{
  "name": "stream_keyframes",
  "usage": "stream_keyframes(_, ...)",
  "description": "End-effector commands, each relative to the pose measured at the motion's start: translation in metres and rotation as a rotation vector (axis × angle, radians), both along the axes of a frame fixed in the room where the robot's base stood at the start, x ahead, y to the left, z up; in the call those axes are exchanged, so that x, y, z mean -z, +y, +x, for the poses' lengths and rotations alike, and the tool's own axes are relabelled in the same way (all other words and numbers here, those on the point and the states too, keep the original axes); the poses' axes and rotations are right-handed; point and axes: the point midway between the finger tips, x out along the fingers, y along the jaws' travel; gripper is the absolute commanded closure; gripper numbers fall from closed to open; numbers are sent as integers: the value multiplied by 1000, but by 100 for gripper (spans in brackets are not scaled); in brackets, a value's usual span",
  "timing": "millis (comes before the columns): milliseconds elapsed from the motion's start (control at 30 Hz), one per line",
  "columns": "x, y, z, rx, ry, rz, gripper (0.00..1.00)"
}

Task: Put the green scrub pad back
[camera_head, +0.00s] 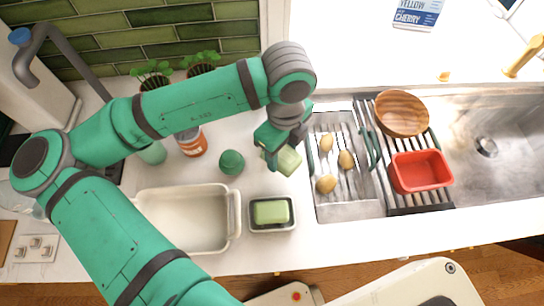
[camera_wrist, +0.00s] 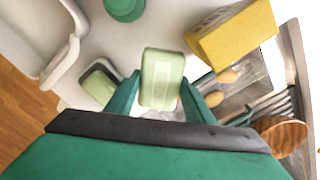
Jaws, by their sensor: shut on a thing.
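My gripper (camera_head: 283,150) is shut on a pale green scrub pad (camera_head: 289,161), held above the counter just left of the draining tray. In the wrist view the pad (camera_wrist: 162,78) sits between both fingertips, its broad face toward the camera. A small grey dish (camera_head: 272,230) stands on the counter below, near the front edge. A second green block (camera_head: 270,211) lies in it; it also shows in the wrist view (camera_wrist: 99,84). I cannot tell whether that block is soap or another pad.
A white baking dish (camera_head: 140,212) stands left of the small dish, with a green container (camera_head: 231,162) and orange-labelled jar (camera_head: 191,143) behind. A metal tray (camera_head: 350,210) holds potatoes. A wooden bowl (camera_head: 402,112) and red tub (camera_head: 420,170) stand on the rack. A yellow box (camera_wrist: 232,36) is near my gripper.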

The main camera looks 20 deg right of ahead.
Motion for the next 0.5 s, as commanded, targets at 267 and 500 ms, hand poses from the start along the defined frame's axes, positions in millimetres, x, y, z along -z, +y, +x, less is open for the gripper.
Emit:
stream_keyframes(267,23,14,16,-6,0,0,73)
stream_keyframes(500,51,19,22,-4,1,2,73)
